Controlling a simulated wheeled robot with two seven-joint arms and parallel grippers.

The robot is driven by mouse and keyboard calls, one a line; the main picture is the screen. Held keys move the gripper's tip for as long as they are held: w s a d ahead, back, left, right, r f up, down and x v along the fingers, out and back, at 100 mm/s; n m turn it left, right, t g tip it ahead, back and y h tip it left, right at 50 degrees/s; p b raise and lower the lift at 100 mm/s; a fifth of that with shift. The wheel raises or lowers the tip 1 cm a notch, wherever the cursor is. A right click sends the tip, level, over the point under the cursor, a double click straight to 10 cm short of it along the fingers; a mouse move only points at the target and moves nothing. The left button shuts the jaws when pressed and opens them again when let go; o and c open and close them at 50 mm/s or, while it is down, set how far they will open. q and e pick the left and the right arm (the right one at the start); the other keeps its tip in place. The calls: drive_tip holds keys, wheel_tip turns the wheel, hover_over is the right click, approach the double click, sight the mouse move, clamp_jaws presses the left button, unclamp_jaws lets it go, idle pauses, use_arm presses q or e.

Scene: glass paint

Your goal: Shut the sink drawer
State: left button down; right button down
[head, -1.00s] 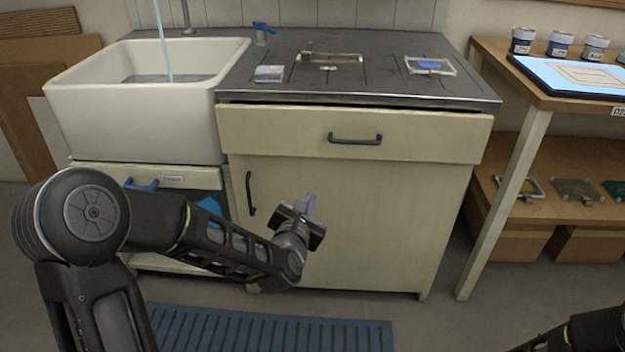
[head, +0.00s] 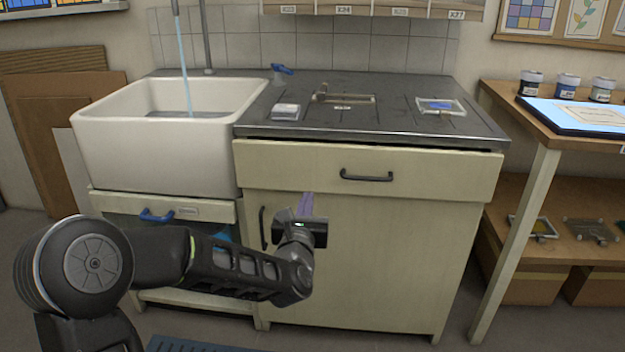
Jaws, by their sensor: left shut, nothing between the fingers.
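A wide cream drawer (head: 430,171) with a black bar handle (head: 366,176) is under the dark worktop, right of the sink. A dark gap shows along its top edge, and its front appears to stand out a little. A narrower cream front (head: 215,211) with a blue handle (head: 157,216) and a small label is below the white sink (head: 155,150). My left gripper (head: 306,205) is shut and empty. In the picture it overlaps the cabinet door (head: 390,250) just below the wide drawer's lower left part. Whether it touches is unclear. My right gripper is out of view.
A worktop (head: 385,100) holds a white block (head: 286,112) and small frames. Water runs into the sink. A wooden side table (head: 510,105) with jars and a lit panel stands at the right. A blue mat (head: 180,344) lies on the floor.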

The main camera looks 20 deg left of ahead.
sight(314, 172)
use_arm(q)
drive_tip(key=x, duration=1)
drive_tip(key=shift+w+a, duration=0.1)
drive_tip(key=shift+w, duration=0.3)
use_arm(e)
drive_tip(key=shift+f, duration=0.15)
